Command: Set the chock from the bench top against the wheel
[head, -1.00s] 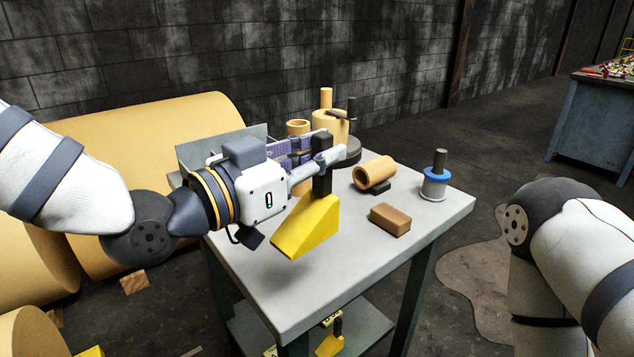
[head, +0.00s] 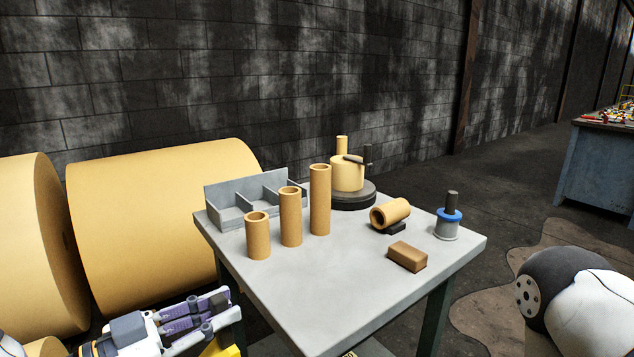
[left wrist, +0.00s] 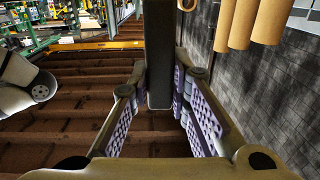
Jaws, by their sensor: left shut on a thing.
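The yellow chock (head: 222,351) shows only as a sliver at the bottom edge of the head view, low beside the bench's near left leg. My left gripper (head: 222,309) is just above it, below the bench top and left of the bench. In the left wrist view its purple-padded fingers are shut on the chock's dark handle (left wrist: 158,60). The chock's wedge is mostly out of frame. No wheel can be made out for certain. My right gripper is out of view.
The bench top (head: 315,300) holds a grey divided tray (head: 232,218), three upright tan tubes (head: 290,220), a lying tube (head: 388,214), a brown block (head: 407,257) and a blue-ringed spool (head: 447,226). Large tan rolls (head: 165,200) stand behind on the left.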

